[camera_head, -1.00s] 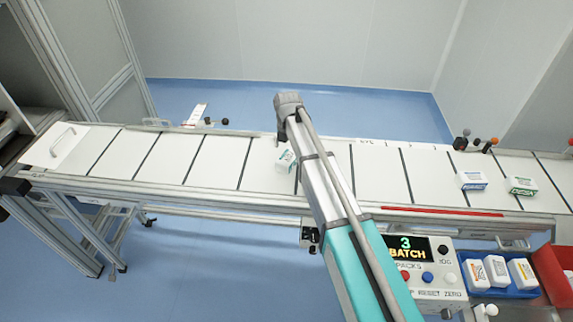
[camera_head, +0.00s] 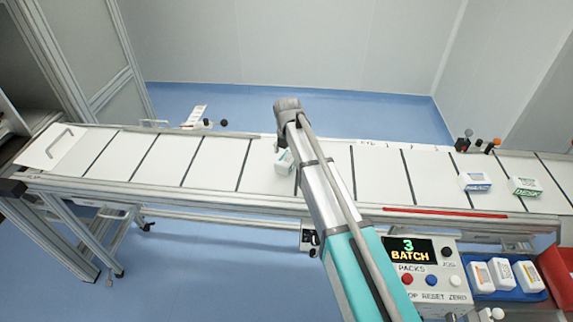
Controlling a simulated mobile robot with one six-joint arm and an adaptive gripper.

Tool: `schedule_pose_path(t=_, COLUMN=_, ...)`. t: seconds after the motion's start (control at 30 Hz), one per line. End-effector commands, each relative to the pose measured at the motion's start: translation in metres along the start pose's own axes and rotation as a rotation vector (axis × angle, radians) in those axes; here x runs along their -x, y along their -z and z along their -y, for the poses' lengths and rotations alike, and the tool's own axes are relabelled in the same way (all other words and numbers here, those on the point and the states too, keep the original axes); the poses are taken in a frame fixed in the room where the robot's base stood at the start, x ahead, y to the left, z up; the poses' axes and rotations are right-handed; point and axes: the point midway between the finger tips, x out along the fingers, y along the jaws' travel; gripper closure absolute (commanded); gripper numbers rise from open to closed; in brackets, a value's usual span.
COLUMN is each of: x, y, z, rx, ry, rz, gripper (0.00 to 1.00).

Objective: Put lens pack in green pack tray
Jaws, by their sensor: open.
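A white pack with a green label (camera_head: 527,186) lies on the white conveyor belt (camera_head: 376,175) at the right. A white pack with a blue label (camera_head: 475,182) lies left of it. I cannot read which is the lens pack. My arm reaches over the belt from the bottom; its gripper cannot be made out. No green tray is visible.
A blue tray (camera_head: 480,292) with several white packs stands at the lower right, beside a red tray (camera_head: 556,268). A control box (camera_head: 425,270) reading "3 BATCH" is left of them. Knobbed posts (camera_head: 478,143) stand behind the belt.

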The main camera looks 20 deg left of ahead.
Motion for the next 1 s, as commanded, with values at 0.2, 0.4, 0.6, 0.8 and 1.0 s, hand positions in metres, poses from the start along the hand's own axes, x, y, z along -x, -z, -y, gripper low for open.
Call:
schedule_pose_path(t=0.2, x=-0.021, y=-0.001, z=0.0, rx=0.0, ry=0.0, rz=0.0, gripper=0.0)
schedule_pose_path(t=0.4, x=-0.031, y=-0.001, z=0.0, rx=0.001, ry=0.0, rz=0.0, gripper=0.0)
schedule_pose_path(t=0.6, x=-0.034, y=-0.001, z=0.0, rx=0.001, ry=0.0, rz=0.0, gripper=0.0)
schedule_pose_path(t=0.8, x=-0.033, y=-0.001, z=-0.001, rx=0.001, ry=0.0, rz=0.0, gripper=0.0)
schedule_pose_path(t=1.0, x=-0.033, y=-0.001, z=-0.001, rx=0.001, ry=0.0, rz=0.0, gripper=0.0)
